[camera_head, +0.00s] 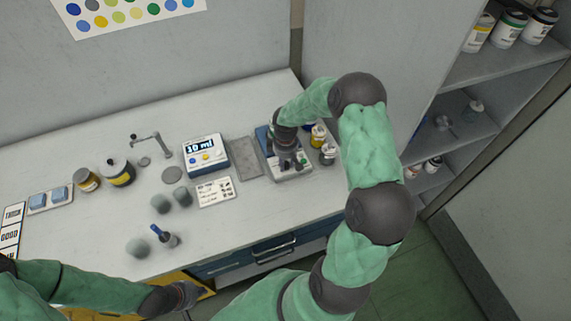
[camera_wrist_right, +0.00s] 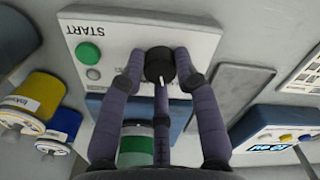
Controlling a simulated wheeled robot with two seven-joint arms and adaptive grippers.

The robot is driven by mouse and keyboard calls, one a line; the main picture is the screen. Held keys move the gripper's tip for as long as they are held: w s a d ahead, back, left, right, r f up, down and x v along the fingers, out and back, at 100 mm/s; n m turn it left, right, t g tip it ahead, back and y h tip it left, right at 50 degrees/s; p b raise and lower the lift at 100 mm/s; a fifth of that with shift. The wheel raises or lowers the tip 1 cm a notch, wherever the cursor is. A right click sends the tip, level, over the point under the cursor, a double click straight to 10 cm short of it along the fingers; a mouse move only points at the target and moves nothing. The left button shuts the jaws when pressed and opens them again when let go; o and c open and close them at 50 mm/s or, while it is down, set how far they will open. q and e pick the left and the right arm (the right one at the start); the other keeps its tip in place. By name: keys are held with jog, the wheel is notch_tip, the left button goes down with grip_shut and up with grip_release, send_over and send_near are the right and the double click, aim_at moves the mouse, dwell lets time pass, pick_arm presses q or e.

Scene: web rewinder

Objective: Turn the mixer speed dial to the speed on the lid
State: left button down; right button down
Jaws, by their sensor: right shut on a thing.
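The mixer (camera_head: 291,173) is a white-and-blue machine at the right of the bench. In the right wrist view its pale front panel (camera_wrist_right: 120,40) carries an upside-down START label, a green button (camera_wrist_right: 88,53) and a black speed dial (camera_wrist_right: 158,62) with a white pointer mark. My right gripper (camera_wrist_right: 160,82) is shut on the dial, its fingers on both sides of the knob. In the head view the right gripper (camera_head: 291,163) covers the dial. A green-and-white can (camera_wrist_right: 136,148) shows behind the fingers; no speed on a lid is readable. My left gripper (camera_head: 186,296) hangs low before the bench; its fingers are unclear.
A yellow-labelled can (camera_head: 318,136) and a small can (camera_head: 327,154) stand right of the mixer. A grey plate (camera_head: 244,158) and a display unit reading 10 ml (camera_head: 206,156) lie left. Shelves (camera_head: 475,130) with cans stand at right.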

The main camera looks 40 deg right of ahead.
aim_at(285, 164)
jog(key=m+b, duration=0.2)
jog(key=m, duration=0.2)
jog(key=shift+f, duration=0.1)
jog(key=shift+m+b, duration=0.5)
jog(key=shift+m, duration=1.2)
jog(key=c, duration=0.9)
grip_release()
notch_tip(285, 164, up, 12)
jog(key=shift+r, duration=0.1)
